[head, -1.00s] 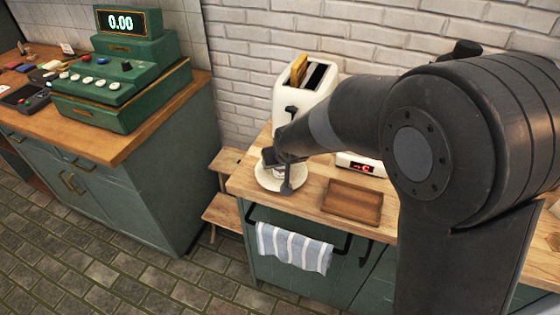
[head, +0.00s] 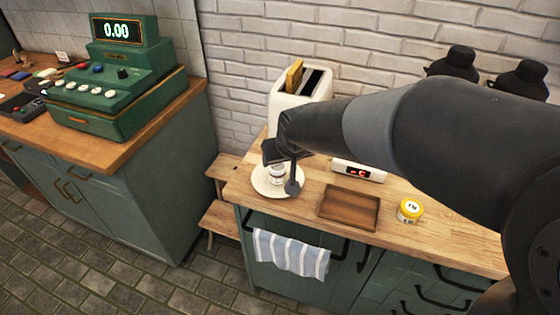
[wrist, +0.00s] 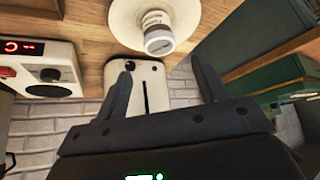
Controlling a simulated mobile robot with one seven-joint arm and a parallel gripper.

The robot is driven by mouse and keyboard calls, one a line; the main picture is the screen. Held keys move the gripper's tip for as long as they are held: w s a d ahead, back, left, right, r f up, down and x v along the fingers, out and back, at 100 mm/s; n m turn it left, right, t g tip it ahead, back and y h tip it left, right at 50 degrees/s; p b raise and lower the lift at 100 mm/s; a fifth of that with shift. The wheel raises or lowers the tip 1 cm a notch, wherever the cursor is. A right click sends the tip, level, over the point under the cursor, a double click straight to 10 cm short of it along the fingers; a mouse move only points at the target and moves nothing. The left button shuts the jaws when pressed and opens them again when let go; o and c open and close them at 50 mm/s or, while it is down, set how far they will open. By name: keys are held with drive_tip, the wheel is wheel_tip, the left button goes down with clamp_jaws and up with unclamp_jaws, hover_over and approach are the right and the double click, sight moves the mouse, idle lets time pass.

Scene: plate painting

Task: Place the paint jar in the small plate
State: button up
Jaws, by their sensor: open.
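A small white paint jar (head: 277,175) with a label stands upright on the small white plate (head: 263,188), at the left end of the wooden counter. In the wrist view the jar (wrist: 158,38) stands on the plate (wrist: 122,15) at the top of the picture. My gripper (head: 282,172) is close by the jar in the head view and partly covers it and the plate. In the wrist view my gripper (wrist: 162,82) has its two fingers wide apart with nothing between them, and the jar lies beyond the fingertips.
A white toaster (head: 300,103) stands behind the plate. A wooden tray (head: 348,207), a white device with a red display (head: 358,171) and a yellow jar (head: 409,211) are to the right. A striped towel (head: 291,255) hangs in front. A green cash register (head: 117,85) stands on the left counter.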

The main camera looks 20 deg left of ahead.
drive_tip(key=shift+s+d+r, duration=0.2)
drive_tip(key=shift+s+r, duration=0.1)
drive_tip(key=shift+r, duration=0.3)
drive_tip(key=s+d+r+m+h, duration=0.2)
drive_tip(key=s+d+r+m, duration=0.15)
drive_tip(key=d, duration=0.95)
drive_tip(key=s+d+r+m+h, duration=0.1)
drive_tip(key=s+d+r+m, duration=0.2)
drive_tip(key=d, duration=1)
drive_tip(key=s+d+h, duration=0.1)
drive_tip(key=s+d, duration=0.6)
drive_tip(key=s, duration=0.2)
drive_tip(key=shift+f+m, duration=0.25)
drive_tip(key=shift+m, duration=0.2)
drive_tip(key=shift+d, duration=0.1)
